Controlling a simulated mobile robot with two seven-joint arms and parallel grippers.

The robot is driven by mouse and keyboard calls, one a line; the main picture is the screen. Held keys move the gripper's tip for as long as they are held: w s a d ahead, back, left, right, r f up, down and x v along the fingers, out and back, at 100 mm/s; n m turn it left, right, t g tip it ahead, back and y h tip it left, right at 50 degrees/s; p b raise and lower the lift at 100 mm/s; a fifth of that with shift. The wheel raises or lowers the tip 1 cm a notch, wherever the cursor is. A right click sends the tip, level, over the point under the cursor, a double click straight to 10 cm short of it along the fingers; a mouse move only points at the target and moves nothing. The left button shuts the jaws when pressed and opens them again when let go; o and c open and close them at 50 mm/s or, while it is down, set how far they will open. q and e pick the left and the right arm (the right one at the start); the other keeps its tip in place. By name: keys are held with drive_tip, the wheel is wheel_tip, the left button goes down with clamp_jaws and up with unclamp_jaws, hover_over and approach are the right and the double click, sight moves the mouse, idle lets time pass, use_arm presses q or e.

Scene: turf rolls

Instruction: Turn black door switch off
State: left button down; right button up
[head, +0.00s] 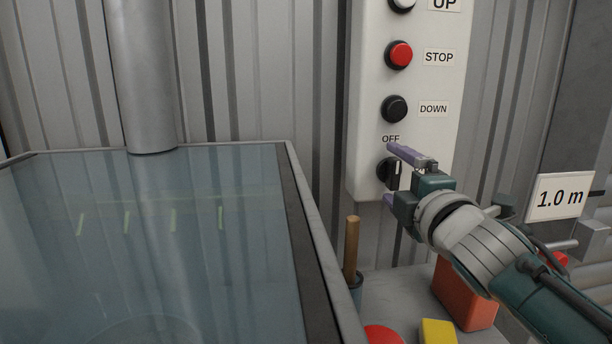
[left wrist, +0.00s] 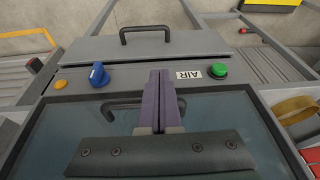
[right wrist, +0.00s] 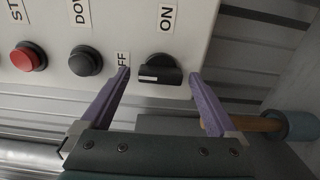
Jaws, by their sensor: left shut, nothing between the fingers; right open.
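The black door switch (head: 386,172) is a rotary knob low on the pale control box, under the OFF label (head: 391,139). In the right wrist view the knob (right wrist: 160,74) has a white line on its left half, toward the OFF label (right wrist: 122,61); the ON label (right wrist: 166,18) is above it. My right gripper (head: 391,172) is open, with one purple finger on each side of the knob, seemingly not touching it. In the head view it hides part of the knob. My left gripper (left wrist: 160,74) is shut and empty over a glass-topped machine, in the left wrist view only.
Above the switch are the DOWN button (head: 394,109) and red STOP button (head: 398,55). A glass-topped cabinet (head: 315,240) stands at left. A wooden handle (head: 351,247) rises below the box. The left wrist view shows a blue knob (left wrist: 98,75) and green button (left wrist: 219,71).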

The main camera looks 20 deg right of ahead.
drive_tip(key=p+v, duration=0.1)
drive_tip(key=v, duration=0.9)
drive_tip(key=shift+d, duration=0.1)
